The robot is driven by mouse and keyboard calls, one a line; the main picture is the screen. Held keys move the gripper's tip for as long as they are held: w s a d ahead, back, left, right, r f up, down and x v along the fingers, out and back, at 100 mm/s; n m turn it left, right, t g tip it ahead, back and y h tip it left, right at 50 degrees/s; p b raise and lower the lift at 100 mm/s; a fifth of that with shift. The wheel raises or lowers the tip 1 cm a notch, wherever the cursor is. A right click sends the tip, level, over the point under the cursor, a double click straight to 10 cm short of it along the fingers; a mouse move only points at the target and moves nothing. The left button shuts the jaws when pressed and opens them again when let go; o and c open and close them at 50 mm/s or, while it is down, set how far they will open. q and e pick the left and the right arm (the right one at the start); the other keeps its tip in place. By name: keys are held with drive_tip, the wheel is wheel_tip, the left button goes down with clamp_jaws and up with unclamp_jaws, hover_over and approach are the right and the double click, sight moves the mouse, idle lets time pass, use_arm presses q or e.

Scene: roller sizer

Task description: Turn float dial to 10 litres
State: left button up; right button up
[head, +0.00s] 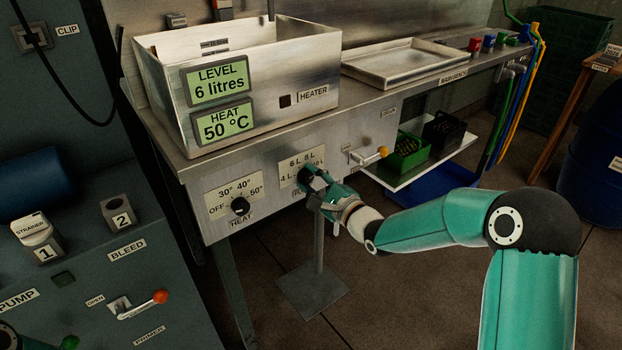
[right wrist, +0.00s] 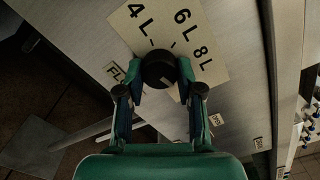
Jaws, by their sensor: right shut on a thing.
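The float dial is a dark round knob (right wrist: 159,70) on a pale scale plate (right wrist: 205,50) marked 4 L, 6 L and 8 L in the right wrist view. In the head view the plate (head: 292,160) is on the bench front, its right part and the knob mostly hidden by my gripper. My right gripper (head: 310,178) is shut on the knob, one finger on each side; it also shows in the right wrist view (right wrist: 160,85). Which mark the knob points to is hard to tell. The level display (head: 219,83) reads 6 litres. My left gripper is not in view.
The heat dial (head: 240,205) is left of the float dial, below the heat display (head: 222,121) reading 50 °C. A lever with an orange knob (head: 382,151) sticks out close to the right. A metal stand (head: 315,289) is on the floor below my gripper.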

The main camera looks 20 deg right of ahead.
drive_tip(key=shift+d+f, duration=0.15)
drive_tip(key=shift+f, duration=0.15)
drive_tip(key=o, duration=1.1)
drive_tip(key=shift+c, duration=0.2)
drive_tip(key=shift+o, duration=0.5)
drive_tip(key=shift+r, duration=0.15)
drive_tip(key=v, duration=1.2)
